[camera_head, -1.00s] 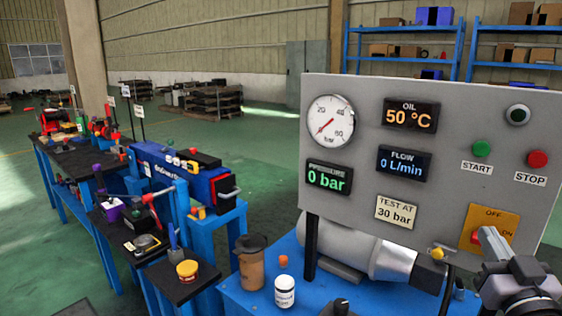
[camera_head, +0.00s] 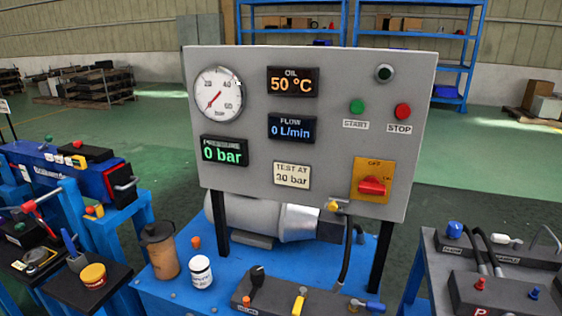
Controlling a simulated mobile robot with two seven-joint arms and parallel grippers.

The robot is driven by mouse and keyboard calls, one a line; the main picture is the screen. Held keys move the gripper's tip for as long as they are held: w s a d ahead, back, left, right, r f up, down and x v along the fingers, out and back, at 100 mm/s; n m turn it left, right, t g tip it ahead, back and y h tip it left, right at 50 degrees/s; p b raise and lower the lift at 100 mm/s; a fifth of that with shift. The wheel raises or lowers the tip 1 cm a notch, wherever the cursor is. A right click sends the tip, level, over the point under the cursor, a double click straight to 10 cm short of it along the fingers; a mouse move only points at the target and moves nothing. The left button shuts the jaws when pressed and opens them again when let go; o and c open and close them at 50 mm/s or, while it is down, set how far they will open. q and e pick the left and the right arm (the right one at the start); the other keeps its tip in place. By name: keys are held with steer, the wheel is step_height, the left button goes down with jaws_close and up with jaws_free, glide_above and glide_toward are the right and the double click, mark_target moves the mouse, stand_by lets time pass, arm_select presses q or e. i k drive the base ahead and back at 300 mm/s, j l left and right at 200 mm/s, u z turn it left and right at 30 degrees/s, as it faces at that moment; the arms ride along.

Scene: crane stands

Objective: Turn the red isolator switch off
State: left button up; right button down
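The red isolator switch (camera_head: 373,186) sits on a yellow plate (camera_head: 368,167) at the lower right of the grey panel (camera_head: 235,140). Its red handle looks roughly horizontal. "OFF" is printed at the top of the plate; I cannot read an "ON" mark clearly in this view. Nothing covers or touches the switch. Neither of my grippers is in view.
The panel has a green START button (camera_head: 357,106) and a red STOP button (camera_head: 403,111). The pressure display (camera_head: 224,151) reads 0 bar. A blue bench (camera_head: 215,296) below holds a brown jug (camera_head: 160,252) and a white jar (camera_head: 201,271). A dark block with levers stands in front.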

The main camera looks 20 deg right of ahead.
mark_target(371, 185)
steer(key=z, duration=1.2)
steer(key=l+z, duration=0.1)
steer(key=l, duration=0.45)
steer(key=i+l+z, duration=0.1)
steer(key=l, duration=0.45)
